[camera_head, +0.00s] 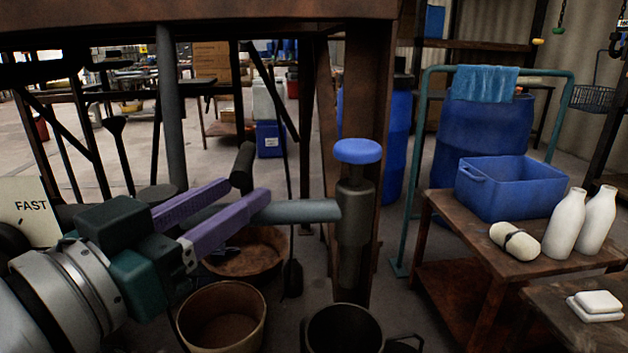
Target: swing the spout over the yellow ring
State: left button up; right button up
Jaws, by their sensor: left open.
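The spout (300,211) is a grey horizontal pipe reaching left from a dark upright post (355,235) with a blue cap (357,151). A dark handle (243,167) stands up near the spout's left end. My left gripper (248,190) has purple fingers and comes in from the left. It is open, with its fingertips close to the handle's lower part and overlapping the spout in the picture. I cannot tell whether they touch the handle. No clearly yellow ring shows. My right gripper is not in view.
Below stand a tan tub (222,318), a dark pot (344,331) and a brown basin (262,262). A rusty column (384,110) rises behind the post. At right, a table (440,207) bears a blue bin (510,190) and white bottles (566,225). A FAST sign (28,212) is at left.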

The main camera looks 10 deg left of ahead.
pick_arm(q)
jog(key=b+x, duration=0.1)
jog(key=x, duration=0.5)
jog(key=shift+w, duration=0.15)
grip_shut()
dwell(1.3)
